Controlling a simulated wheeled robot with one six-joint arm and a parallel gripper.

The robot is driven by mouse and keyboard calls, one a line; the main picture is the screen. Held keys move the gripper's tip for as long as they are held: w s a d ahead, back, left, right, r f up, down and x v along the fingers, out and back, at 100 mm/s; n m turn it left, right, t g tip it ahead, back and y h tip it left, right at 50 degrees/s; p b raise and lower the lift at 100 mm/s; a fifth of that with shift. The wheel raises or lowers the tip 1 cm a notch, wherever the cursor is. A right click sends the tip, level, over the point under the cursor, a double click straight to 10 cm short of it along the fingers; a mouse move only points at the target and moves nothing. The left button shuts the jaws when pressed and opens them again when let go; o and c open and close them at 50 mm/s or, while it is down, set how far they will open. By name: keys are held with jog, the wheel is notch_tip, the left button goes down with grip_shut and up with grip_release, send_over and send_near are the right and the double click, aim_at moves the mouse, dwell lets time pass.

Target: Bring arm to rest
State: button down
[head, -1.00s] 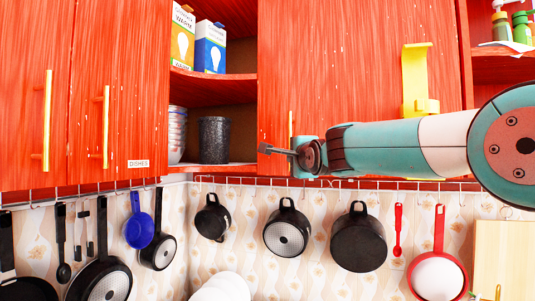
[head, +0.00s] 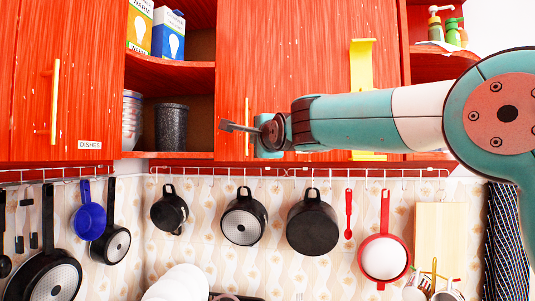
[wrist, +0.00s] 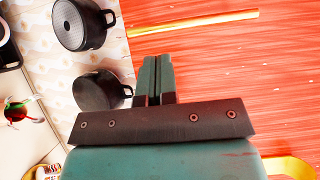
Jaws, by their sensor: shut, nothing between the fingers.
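My gripper (head: 224,126) is in front of the red upper cabinet, at the height of its lower edge, pointing left. In the wrist view its two fingers (wrist: 153,66) lie together with nothing between them. The teal arm runs out to the right. The gripper is above and apart from the row of hanging pans, and holds none of them. In the head view the fingertips overlap the picture of the open shelf's right edge; I cannot tell the exact gap to the cabinet.
A dark canister (head: 171,128) stands on the open shelf. A cutting board (head: 439,240) hangs at right.

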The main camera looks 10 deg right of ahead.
jog(key=s+d+b, duration=0.1)
jog(key=s+b, duration=0.3)
jog(key=s, duration=0.4)
jog(key=s+f+n+g+y, duration=0.1)
jog(key=s+f+n+g, duration=0.5)
jog(key=f, duration=0.6)
jog(key=s+f+n+g+y, duration=0.1)
jog(key=s+f+n+g, duration=0.2)
jog(key=s+f+n, duration=0.65)
jog(key=s+d+f+n+g, duration=0.1)
jog(key=s+f+n+g, duration=0.6)
jog(key=s+f, duration=1)
jog(key=shift+s+n+g+h+b, duration=0.35)
jog(key=shift+s+g, duration=0.55)
jog(key=shift+s, duration=0.35)
